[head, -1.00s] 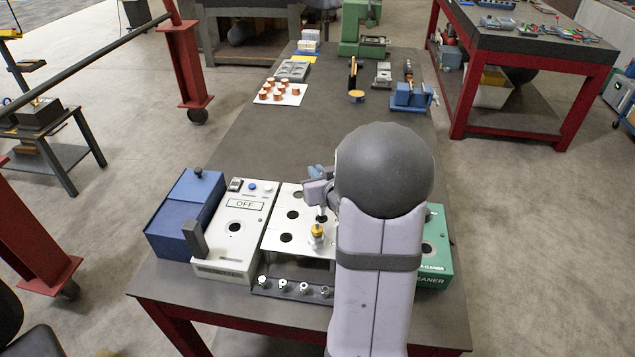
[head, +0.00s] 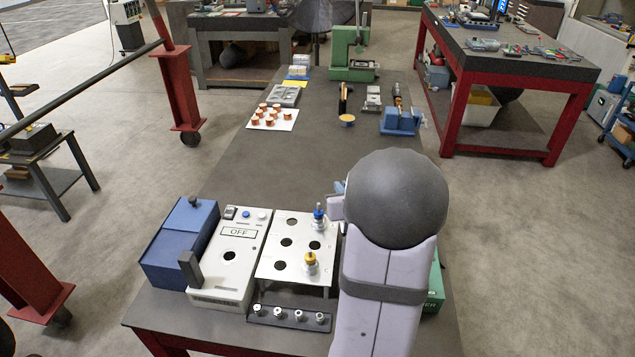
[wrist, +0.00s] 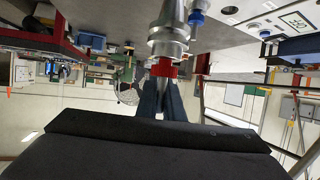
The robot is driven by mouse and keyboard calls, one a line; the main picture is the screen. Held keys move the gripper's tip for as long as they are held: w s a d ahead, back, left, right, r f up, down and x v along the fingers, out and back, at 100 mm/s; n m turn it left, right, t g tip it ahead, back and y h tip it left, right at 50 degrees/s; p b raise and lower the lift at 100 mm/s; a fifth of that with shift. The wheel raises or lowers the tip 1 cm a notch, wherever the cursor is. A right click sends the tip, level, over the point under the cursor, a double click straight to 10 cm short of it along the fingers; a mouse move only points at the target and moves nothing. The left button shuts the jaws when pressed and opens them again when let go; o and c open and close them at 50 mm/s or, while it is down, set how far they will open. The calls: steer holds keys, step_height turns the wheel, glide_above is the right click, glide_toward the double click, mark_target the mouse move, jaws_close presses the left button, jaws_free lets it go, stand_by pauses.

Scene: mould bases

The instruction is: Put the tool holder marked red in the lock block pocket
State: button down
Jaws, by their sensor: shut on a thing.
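My gripper (wrist: 165,98) is shut on the tool holder with the red band (wrist: 163,69). Its silver tapered body (wrist: 169,35) extends away from my fingers in the wrist view. In the head view my arm's dark rounded joint hides the held holder and my fingertips. A yellow-banded holder (head: 310,262) and a blue-banded holder (head: 318,217) stand in the white holed plate (head: 268,262); the blue one also shows in the wrist view (wrist: 195,17), close beside the held holder. I cannot tell for sure which fixture is the lock block.
Left of the plate are a white box marked OFF (head: 222,285) with a dark round hole and a blue box (head: 165,272). A dark rack (head: 264,319) with several small studs lies in front. A green box (head: 436,285) is partly hidden behind my arm. The mid-bench is clear.

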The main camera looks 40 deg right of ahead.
steer(key=s+d+f+m+h+p, duration=0.1)
steer(key=s+d+p, duration=0.7)
steer(key=s, duration=0.5)
steer(key=w+a+r+n+t+y, duration=0.1)
steer(key=w+a+r+n+y, duration=0.2)
steer(key=a, duration=0.7)
steer(key=w+n+y, duration=0.2)
steer(key=n+y, duration=0.2)
steer(key=y, duration=0.1)
steer(key=shift+w+a+t+b, duration=0.15)
steer(key=shift+a+t+b, duration=0.05)
steer(key=shift+t+b, duration=0.1)
steer(key=shift+f, duration=0.15)
